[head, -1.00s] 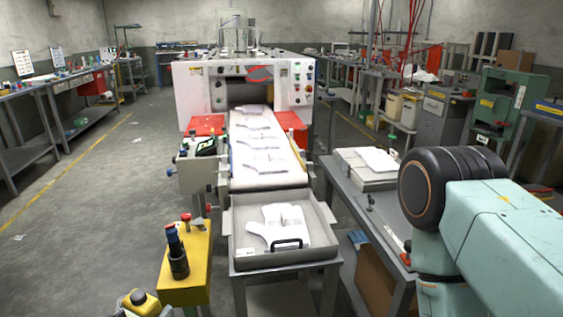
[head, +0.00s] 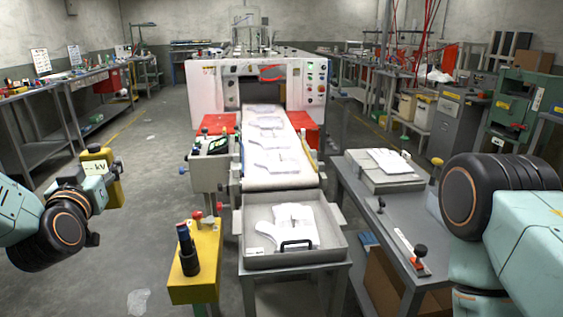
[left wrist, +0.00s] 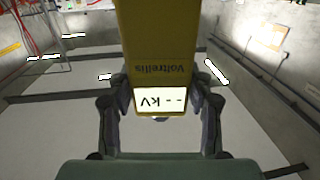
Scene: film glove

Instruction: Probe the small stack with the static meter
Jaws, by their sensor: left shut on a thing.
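The static meter (head: 97,164) is a yellow block with a white window reading "-- kV". My left gripper (head: 88,195) is shut on it, off the floor at the left of the head view. The left wrist view shows the meter (left wrist: 155,45) between both fingers, its window reading upside down. A stack of white gloves (head: 291,226) lies in a grey tray (head: 259,262) at the conveyor's near end. Another low white stack (head: 388,161) lies on a pale box on the right bench. I cannot tell which is the small stack. My right gripper is out of view.
The conveyor (head: 285,182) carries several flat white gloves from the white machine (head: 202,91). A yellow stand (head: 205,262) with a dark cylinder (head: 187,252) stands left of the tray. The grey bench (head: 408,215) stands on the right. Floor between left gripper and stand is clear.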

